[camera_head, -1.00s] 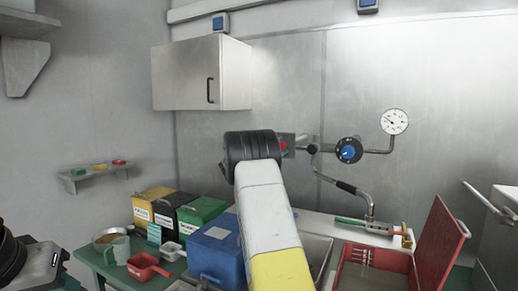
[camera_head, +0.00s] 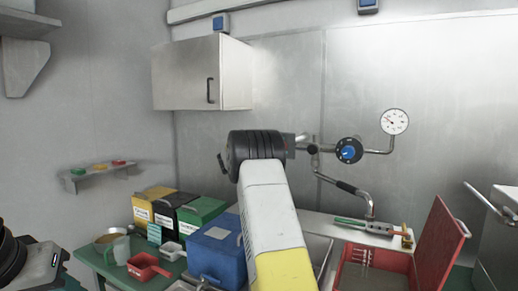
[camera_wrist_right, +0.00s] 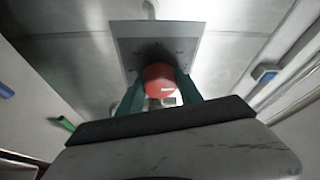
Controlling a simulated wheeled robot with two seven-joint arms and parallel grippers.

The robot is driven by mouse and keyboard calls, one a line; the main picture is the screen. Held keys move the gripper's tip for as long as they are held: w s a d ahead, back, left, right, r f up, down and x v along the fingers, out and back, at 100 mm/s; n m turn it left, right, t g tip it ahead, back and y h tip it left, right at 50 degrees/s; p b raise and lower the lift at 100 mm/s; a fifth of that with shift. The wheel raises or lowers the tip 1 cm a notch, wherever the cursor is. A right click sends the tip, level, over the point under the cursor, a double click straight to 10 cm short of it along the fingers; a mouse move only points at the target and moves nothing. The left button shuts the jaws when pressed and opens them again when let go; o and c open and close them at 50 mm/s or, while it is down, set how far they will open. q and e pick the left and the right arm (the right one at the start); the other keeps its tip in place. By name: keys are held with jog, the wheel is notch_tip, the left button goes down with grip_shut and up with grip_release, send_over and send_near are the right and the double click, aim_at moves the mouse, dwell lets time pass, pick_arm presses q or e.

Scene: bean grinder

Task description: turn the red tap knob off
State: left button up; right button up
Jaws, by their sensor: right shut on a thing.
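The red tap knob (camera_wrist_right: 158,76) shows in the right wrist view as a round red disc in front of a grey plate. My right gripper (camera_wrist_right: 160,88) has its two teal fingers on either side of the knob and is shut on it. In the head view my black right wrist (camera_head: 257,150) is in front of the knob and hides it and the fingers. The pipe (camera_head: 301,139) beside the wrist runs right along the metal wall. Part of my left arm shows at the lower left edge; its fingers are out of view.
A blue knob (camera_head: 349,150) and a gauge (camera_head: 394,122) are on the pipework to the right. A spout (camera_head: 350,188) hangs below. A wall cabinet (camera_head: 190,74) is above left. Bins, including a blue box (camera_head: 217,248), and a red open case (camera_head: 440,245) stand below.

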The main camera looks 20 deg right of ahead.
jog(key=o, duration=1.4)
jog(key=shift+c, duration=0.2)
jog(key=v, duration=0.7)
jog(key=shift+a, duration=0.35)
jog(key=shift+s+f, duration=0.1)
